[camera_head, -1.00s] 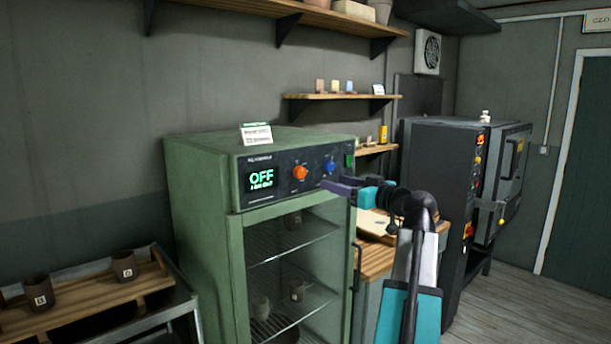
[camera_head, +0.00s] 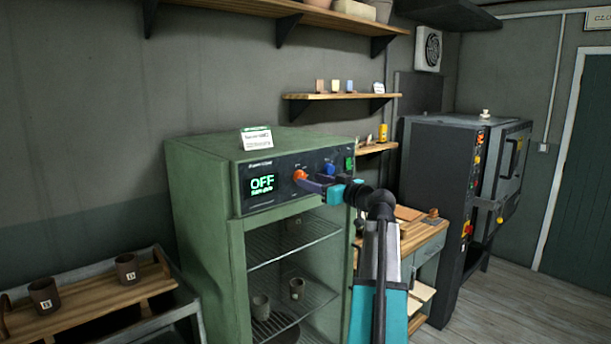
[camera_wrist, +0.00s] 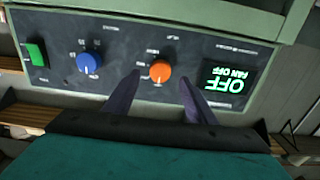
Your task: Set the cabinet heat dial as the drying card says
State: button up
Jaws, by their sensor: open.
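The green drying cabinet (camera_head: 200,215) has a black control panel along its top front. On the panel are an orange dial (camera_head: 299,175), a blue dial (camera_head: 330,167) and a lit display (camera_head: 262,186) reading OFF, with FAN OFF legible in the wrist view. The drying card (camera_head: 256,138) stands on the cabinet top; its small print is unreadable. My gripper (camera_head: 305,183) is at the panel by the orange dial. In the wrist view, the open fingers (camera_wrist: 158,95) stand on either side of the orange dial (camera_wrist: 160,71), apart from it.
A green switch (camera_wrist: 37,56) is at the panel's end, beyond the blue dial (camera_wrist: 90,63). A bench with two dark cups (camera_head: 127,268) is at left. A wooden worktable (camera_head: 425,232) and dark kiln (camera_head: 435,190) stand at right.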

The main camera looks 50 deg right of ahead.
jog(key=shift+w+d+p, duration=0.15)
jog(key=shift+w+p, duration=0.4)
jog(key=shift+w, duration=1.3)
jog(key=c, duration=0.9)
jog(key=shift+c, duration=0.8)
